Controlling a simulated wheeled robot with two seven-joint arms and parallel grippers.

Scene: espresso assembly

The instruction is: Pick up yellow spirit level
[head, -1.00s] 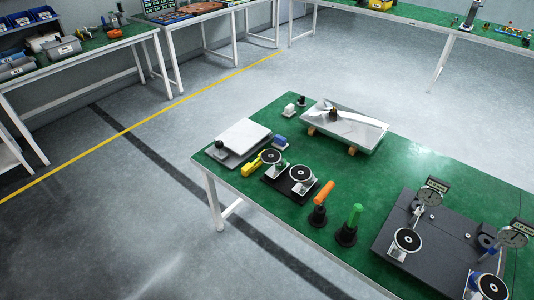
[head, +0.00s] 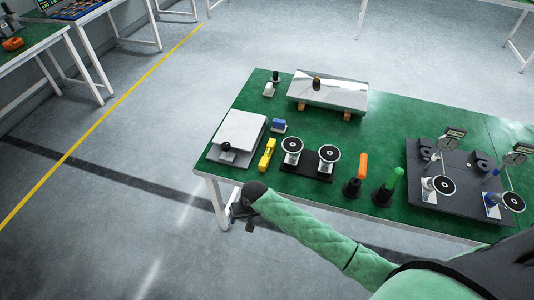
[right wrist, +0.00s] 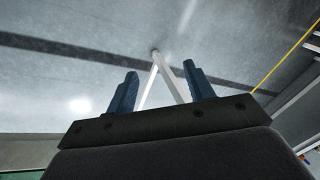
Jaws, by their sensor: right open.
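The yellow spirit level (head: 267,154) lies on the green table (head: 215,187) near its left front edge, between a grey plate block and a black base with two round discs. My right gripper (head: 236,212) is in front of the table's front left corner, short of the spirit level and apart from it. In the right wrist view its two blue fingers (right wrist: 160,88) stand apart with nothing between them. Behind them are the floor and a white table leg. The spirit level does not show in the right wrist view. My left gripper is not in view.
The grey plate block (head: 240,132) with a black knob stands left of the level. The black base with discs (head: 311,165) is close on its right, a small blue-and-white block (head: 279,126) behind. Orange-handled (head: 362,165) and green-handled (head: 396,178) tools stand further right.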

